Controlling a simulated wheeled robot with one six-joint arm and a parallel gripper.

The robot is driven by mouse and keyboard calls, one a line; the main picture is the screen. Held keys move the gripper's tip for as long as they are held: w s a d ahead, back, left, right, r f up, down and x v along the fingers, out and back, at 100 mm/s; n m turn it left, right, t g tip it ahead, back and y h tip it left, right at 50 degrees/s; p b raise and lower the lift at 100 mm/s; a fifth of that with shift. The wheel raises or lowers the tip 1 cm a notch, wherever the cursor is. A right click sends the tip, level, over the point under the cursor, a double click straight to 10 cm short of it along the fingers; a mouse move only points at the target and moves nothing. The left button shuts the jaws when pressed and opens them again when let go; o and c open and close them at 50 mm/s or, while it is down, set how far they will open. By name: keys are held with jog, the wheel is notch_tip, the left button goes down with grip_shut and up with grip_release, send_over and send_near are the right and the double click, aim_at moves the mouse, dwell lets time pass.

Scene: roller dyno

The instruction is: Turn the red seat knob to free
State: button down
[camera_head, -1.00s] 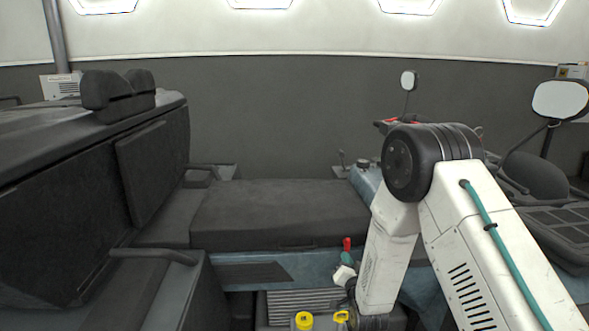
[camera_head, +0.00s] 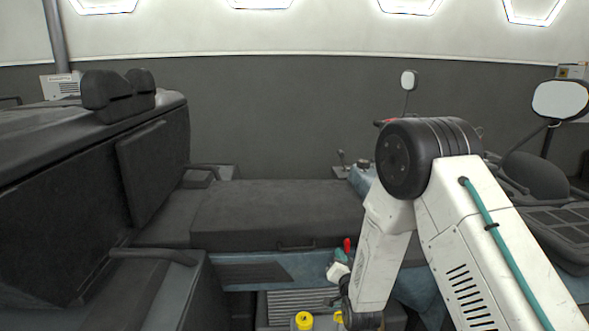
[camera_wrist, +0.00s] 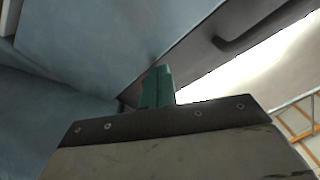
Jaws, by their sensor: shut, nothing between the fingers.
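The red seat knob (camera_head: 347,246) shows as a small upright red shape at the front edge of the seat, right of the seat's grab handle. My gripper (camera_head: 341,255) has teal fingers and sits just left of and below the knob. I cannot tell whether they touch. In the wrist view my gripper's teal fingers (camera_wrist: 157,86) are together with nothing between them, pointing along a blue-grey panel. The knob is not seen in the wrist view. The knob's lower part and setting are hard to make out.
The dark seat cushion (camera_head: 275,212) lies behind the knob, above a blue panel (camera_head: 240,270). A yellow cap (camera_head: 303,320) sits on the unit below. A dark armrest (camera_head: 155,255) is at left. My arm covers the area to the right.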

jog(key=shift+a+f, duration=0.1)
jog(key=shift+a+f, duration=0.15)
jog(key=shift+a, duration=0.1)
jog(key=shift+s, duration=0.2)
jog(key=s, duration=0.5)
jog(key=shift+s+d, duration=0.25)
jog(key=shift+s, duration=0.1)
